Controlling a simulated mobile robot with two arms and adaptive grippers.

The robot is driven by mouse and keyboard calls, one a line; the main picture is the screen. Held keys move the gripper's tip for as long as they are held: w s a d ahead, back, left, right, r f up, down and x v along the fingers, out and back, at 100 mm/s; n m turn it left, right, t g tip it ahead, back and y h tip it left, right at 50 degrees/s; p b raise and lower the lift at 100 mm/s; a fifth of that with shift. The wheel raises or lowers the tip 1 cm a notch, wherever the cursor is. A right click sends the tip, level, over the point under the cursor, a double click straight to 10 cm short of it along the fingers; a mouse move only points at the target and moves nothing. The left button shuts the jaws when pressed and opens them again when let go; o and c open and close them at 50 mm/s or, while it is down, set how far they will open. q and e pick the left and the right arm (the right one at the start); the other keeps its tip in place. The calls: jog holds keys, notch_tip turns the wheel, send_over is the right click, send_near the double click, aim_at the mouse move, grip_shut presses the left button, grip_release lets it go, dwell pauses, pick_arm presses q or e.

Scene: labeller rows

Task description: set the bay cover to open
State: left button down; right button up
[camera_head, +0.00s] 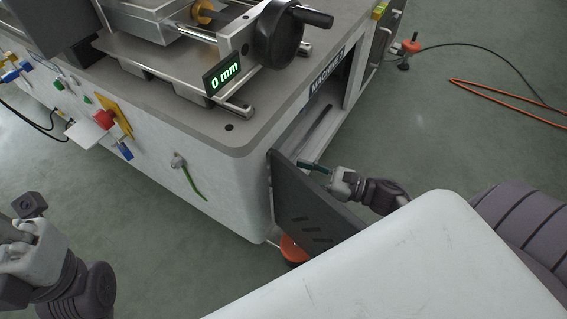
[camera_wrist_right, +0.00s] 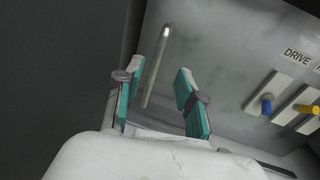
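The bay cover (camera_head: 312,208) is a dark grey slotted panel at the right corner of the white machine in the head view. It stands swung out from the machine side, with the bay behind it exposed. My right gripper (camera_head: 313,167) is on the cover's bay-facing side, close to it. In the right wrist view my right gripper (camera_wrist_right: 158,88) has its teal fingers spread with nothing visible between them. A dark surface, apparently the cover (camera_wrist_right: 55,70), fills the left there. My left gripper (camera_head: 27,212) is at the lower left, away from the machine; its fingers are unclear.
In the right wrist view a metal bar (camera_wrist_right: 157,65) is on a grey panel beyond the fingers. Blue (camera_wrist_right: 266,104) and yellow (camera_wrist_right: 309,109) parts sit by a DRIVE label. An orange foot (camera_head: 293,248) is below the cover. An orange cable (camera_head: 505,98) lies on the floor.

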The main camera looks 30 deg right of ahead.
jog(key=shift+v, duration=1.9)
jog(key=shift+r, duration=0.1)
